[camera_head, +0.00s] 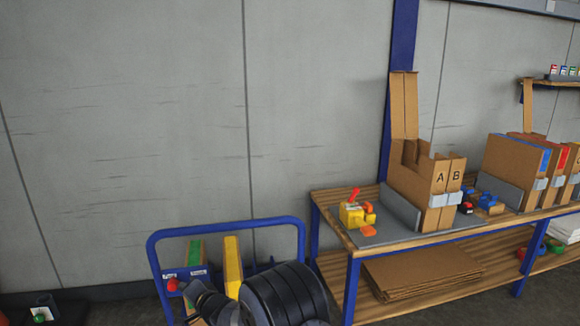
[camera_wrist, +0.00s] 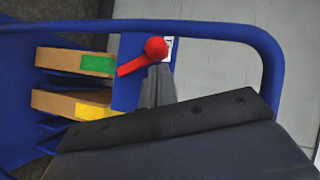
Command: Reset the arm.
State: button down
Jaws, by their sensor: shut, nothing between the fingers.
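My gripper (camera_head: 196,289) is shut and empty at the blue cart (camera_head: 226,223), low in the head view. In the wrist view, its grey fingertips (camera_wrist: 158,70) are together just below a red ball-ended lever (camera_wrist: 155,48). I cannot tell whether they touch it. The lever also shows in the head view (camera_head: 172,284), just left of my gripper. My dark arm hides part of the cart.
The cart holds a green-marked board (camera_head: 195,250) and a yellow-marked board (camera_head: 233,262). A wooden table (camera_head: 330,203) with boxes A (camera_head: 440,178) and B (camera_head: 457,172) stands to the right. Flat cardboard (camera_head: 425,275) lies on its lower shelf. A grey wall (camera_head: 120,130) is behind.

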jog(key=s+d+f+m+t+y+b, duration=0.2)
jog(key=d+f+m+t+y+b, duration=0.1)
jog(key=d+m, duration=0.4)
jog(key=shift+s+d+f+t+y+b, duration=0.25)
jog(key=shift+d+f+y+b, duration=0.35)
jog(key=shift+d+b, duration=0.5)
jog(key=shift+f+m, duration=0.1)
jog(key=shift+m, duration=0.2)
